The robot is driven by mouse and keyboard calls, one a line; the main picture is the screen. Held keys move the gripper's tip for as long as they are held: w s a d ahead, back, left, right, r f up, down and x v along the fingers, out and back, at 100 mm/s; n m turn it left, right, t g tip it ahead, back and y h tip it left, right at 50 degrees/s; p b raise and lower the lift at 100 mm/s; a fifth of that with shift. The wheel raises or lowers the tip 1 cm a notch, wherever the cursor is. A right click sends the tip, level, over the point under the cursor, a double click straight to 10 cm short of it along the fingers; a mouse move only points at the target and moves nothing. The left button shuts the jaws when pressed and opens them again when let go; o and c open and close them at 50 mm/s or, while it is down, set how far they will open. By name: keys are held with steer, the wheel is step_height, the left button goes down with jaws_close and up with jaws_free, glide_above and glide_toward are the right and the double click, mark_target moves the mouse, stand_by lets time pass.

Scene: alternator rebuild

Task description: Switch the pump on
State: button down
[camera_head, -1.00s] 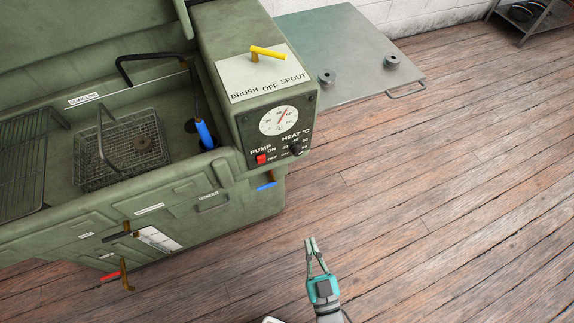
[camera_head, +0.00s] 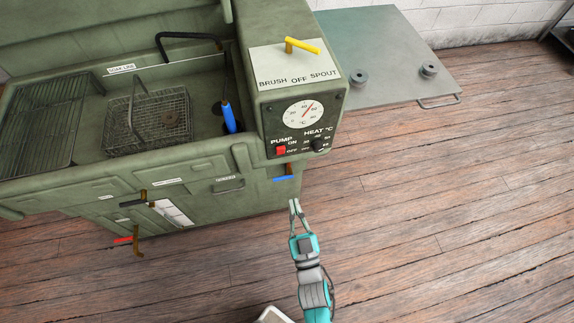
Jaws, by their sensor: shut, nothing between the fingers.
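The red pump switch (camera_head: 281,151) sits on the black control panel (camera_head: 303,124) at the front of the green washer, under the word PUMP. ON is printed at its upper right and OFF at its lower right; its rocker position is too small to tell. My gripper (camera_head: 295,203) is shut and empty. In the picture it is below and slightly right of the switch, apart from it, in front of the washer.
The black heat knob (camera_head: 318,145) is right of the switch, with a dial (camera_head: 303,112) above. A yellow selector lever (camera_head: 303,46) is on top. A blue-handled valve (camera_head: 286,178) juts out below the panel. A wire basket (camera_head: 150,125) sits in the basin. Floor to the right is clear.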

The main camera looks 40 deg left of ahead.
mark_target(281, 150)
steer(key=x, duration=1.4)
